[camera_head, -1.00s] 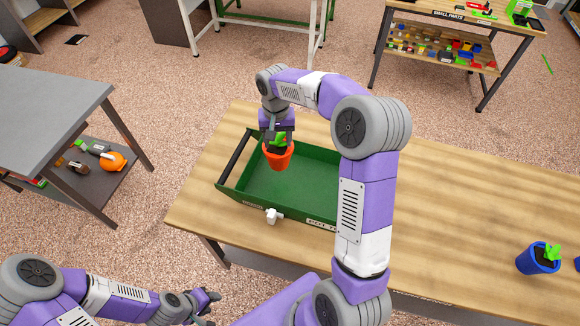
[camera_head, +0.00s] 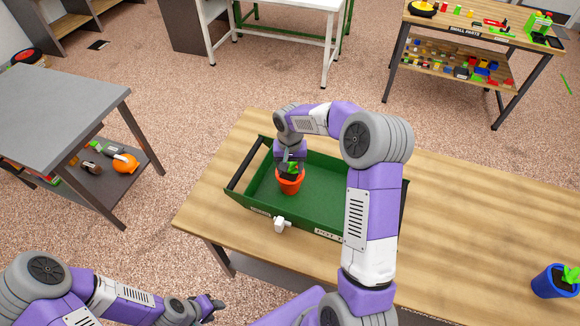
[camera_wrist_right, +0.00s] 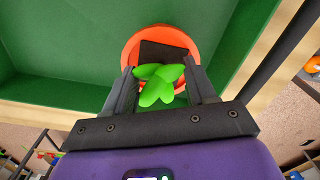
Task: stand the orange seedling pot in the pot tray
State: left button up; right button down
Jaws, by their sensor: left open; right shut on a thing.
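The orange seedling pot (camera_head: 290,184) with a green seedling is upright inside the green pot tray (camera_head: 256,207), towards its left end. My right gripper (camera_head: 290,168) reaches down from above and is shut on the pot's upper part. In the right wrist view the pot's orange rim (camera_wrist_right: 133,47) and dark soil show, with the green leaves (camera_wrist_right: 160,84) between my fingers (camera_wrist_right: 161,85). I cannot tell whether the pot's base touches the tray floor. My left gripper (camera_head: 212,305) is open and empty, at the lower left, off the table.
A blue pot (camera_head: 552,281) with a seedling stands at the bench's right end. A grey table (camera_head: 45,105) is at the left.

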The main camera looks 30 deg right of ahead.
jog(key=shift+f, duration=0.15)
jog(key=shift+c, duration=1.8)
grip_release()
notch_tip(320, 180, up, 12)
jog(key=p, duration=0.2)
jog(key=shift+r, duration=0.2)
